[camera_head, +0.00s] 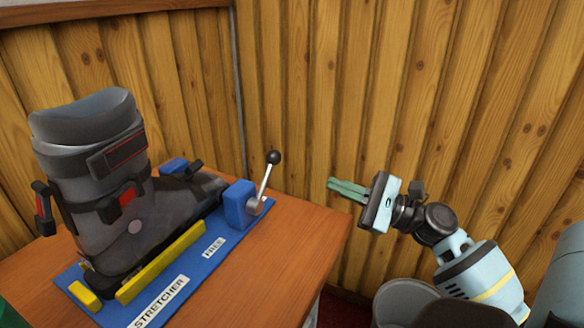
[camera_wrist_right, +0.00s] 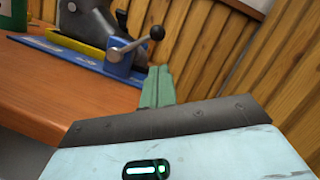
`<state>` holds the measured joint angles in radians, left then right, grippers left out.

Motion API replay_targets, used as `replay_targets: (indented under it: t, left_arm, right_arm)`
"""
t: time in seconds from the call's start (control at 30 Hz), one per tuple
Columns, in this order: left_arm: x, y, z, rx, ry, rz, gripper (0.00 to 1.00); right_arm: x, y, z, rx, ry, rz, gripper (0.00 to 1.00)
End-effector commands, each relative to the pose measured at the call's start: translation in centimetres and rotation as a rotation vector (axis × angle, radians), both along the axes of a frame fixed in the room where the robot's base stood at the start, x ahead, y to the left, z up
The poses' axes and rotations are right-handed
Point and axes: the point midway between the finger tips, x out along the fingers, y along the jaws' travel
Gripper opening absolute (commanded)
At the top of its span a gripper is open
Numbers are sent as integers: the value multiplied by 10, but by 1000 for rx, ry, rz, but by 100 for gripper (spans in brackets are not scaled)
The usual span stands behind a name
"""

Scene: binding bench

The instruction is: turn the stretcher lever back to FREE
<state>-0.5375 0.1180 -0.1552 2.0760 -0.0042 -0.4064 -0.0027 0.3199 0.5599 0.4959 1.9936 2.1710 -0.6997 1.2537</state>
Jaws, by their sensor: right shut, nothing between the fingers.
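The stretcher lever (camera_head: 265,182) is a thin metal rod with a black ball knob (camera_head: 274,157). It rises from the right face of a blue block (camera_head: 238,203) and tilts a little to the right. In the right wrist view the lever (camera_wrist_right: 134,45) leans toward the right, its knob (camera_wrist_right: 157,33) beyond the fingers. The blue stretcher base (camera_head: 195,272) has a STRETCHER label and a second small label. A grey boot (camera_head: 135,225) stands on it. My right gripper (camera_head: 331,186) is shut and empty, to the right of the knob and apart from it. My left gripper is not in view.
The base lies on a wooden bench (camera_head: 285,245) whose right edge runs below my right gripper. A wooden plank wall (camera_head: 340,90) stands close behind. A grey round bin (camera_head: 400,303) is on the floor below my right arm. The bench right of the base is clear.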

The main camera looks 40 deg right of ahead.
Motion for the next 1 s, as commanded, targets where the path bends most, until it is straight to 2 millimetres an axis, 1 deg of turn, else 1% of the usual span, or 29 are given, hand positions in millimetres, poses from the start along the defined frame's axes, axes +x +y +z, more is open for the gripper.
replay_targets:
  t: [0.17,0.5,0.6,0.8,1.0]
  left_arm:
    - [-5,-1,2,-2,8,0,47]
    - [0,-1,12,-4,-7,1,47]
    - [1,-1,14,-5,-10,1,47]
    - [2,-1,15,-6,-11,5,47]
    - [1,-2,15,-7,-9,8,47]
  right_arm:
    - [11,7,4,1,-2,1,0]
    - [57,36,20,-2,-3,0,0]
    - [68,43,22,-1,-1,0,0]
    - [80,50,24,-1,0,-1,0]
    - [82,52,24,-1,1,-1,0]
